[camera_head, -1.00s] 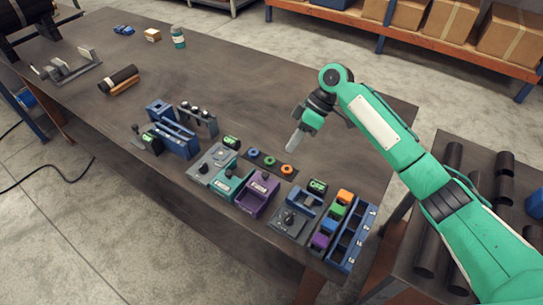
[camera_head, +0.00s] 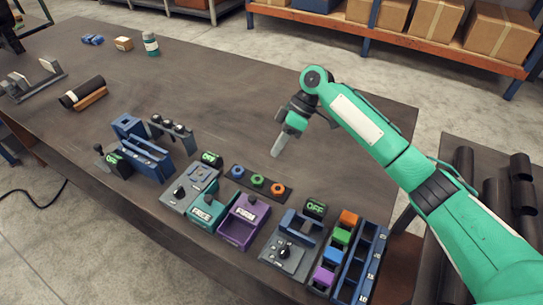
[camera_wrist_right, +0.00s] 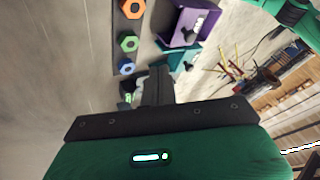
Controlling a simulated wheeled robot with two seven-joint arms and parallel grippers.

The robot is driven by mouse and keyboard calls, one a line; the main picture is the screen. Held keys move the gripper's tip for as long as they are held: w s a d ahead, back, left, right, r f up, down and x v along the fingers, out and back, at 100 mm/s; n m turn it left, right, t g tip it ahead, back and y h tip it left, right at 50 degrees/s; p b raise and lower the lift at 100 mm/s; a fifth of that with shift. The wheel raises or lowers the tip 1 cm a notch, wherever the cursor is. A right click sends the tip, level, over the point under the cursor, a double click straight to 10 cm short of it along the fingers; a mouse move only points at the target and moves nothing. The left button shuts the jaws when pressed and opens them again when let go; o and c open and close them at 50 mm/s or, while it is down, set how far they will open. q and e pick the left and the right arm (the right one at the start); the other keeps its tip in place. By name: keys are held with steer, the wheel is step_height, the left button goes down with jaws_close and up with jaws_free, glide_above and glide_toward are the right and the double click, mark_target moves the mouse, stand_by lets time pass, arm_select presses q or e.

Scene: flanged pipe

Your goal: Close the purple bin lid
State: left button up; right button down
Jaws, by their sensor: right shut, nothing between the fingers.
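The purple bin (camera_head: 236,233) stands on the workbench beside the teal bin, with a pale label and a dark knob at its top. In the right wrist view the purple bin (camera_wrist_right: 180,27) is at the upper middle, cut by the frame edge; how far its lid is open is unclear. My right gripper (camera_head: 277,148) is shut and empty, above the bench, beyond the bin and apart from it. It also shows in the right wrist view (camera_wrist_right: 156,84). My left gripper is in neither view.
A row of coloured nuts (camera_head: 257,181) lies behind the bin. The teal bin (camera_head: 203,217) is at its left; a grey switch panel (camera_head: 285,255) and a blue divided tray (camera_head: 360,268) are at its right. The bench's middle (camera_head: 200,90) is clear.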

mark_target(247, 211)
steer(key=s+a+f+p, duration=0.2)
steer(key=f, duration=0.1)
steer(key=s+a+f+p, duration=0.2)
steer(key=s+a+f, duration=0.1)
steer(key=shift+s+a+f, duration=0.1)
steer(key=shift+s+f, duration=0.1)
steer(key=shift+s+a, duration=0.15)
steer(key=shift+s, duration=0.4)
steer(key=shift+f, duration=0.15)
steer(key=s+a+p, duration=0.2)
steer(key=s, duration=0.1)
steer(key=s+a+p, duration=0.1)
steer(key=s, duration=0.1)
steer(key=shift+s+a, duration=0.1)
steer(key=shift+a, duration=0.2)
steer(key=shift+s+a, duration=0.1)
steer(key=shift+s, duration=0.15)
steer(key=shift+w, duration=0.1)
